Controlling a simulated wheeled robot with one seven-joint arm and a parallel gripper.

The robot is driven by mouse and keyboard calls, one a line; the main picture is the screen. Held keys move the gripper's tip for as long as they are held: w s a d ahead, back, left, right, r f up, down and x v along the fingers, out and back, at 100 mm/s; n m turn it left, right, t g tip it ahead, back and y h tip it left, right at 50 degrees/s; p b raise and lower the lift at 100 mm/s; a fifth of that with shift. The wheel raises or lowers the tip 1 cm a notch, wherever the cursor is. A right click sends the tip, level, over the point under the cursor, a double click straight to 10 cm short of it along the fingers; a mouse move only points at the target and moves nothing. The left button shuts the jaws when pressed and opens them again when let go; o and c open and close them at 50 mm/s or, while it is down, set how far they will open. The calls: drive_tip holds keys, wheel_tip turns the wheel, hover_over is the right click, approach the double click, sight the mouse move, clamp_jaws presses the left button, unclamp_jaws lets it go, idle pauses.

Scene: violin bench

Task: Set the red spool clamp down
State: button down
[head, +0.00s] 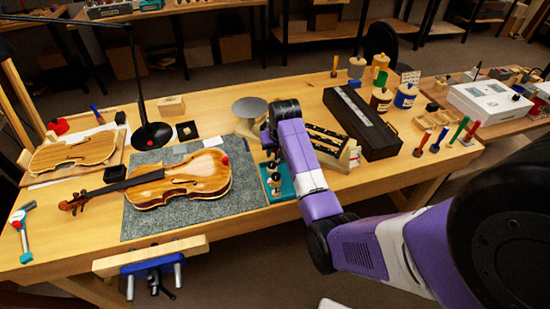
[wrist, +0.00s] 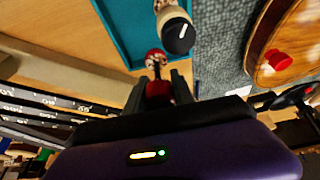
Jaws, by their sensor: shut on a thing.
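My gripper (wrist: 164,78) is shut on the red spool clamp (wrist: 157,90), which sits between the two fingers in the wrist view. A red and pale end of it shows just beyond the fingertips. It is over or near the edge of the teal tray (wrist: 124,28); I cannot tell whether it touches anything. In the head view my arm hides the clamp, and my gripper is above the tray (head: 289,188). A spool clamp with a black end (wrist: 178,36) is in the tray.
The violin (head: 190,180) lies on a grey mat (head: 140,228) left of the tray, with a red round piece (head: 224,160) near its edge. A rack (head: 345,155) and a long black case (head: 362,122) stand to the right.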

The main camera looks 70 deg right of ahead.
sight(275, 159)
drive_tip(key=shift+f, duration=1.95)
drive_tip(key=shift+f, duration=0.15)
drive_tip(key=c, duration=1.1)
unclamp_jaws()
drive_tip(key=v, duration=1.2)
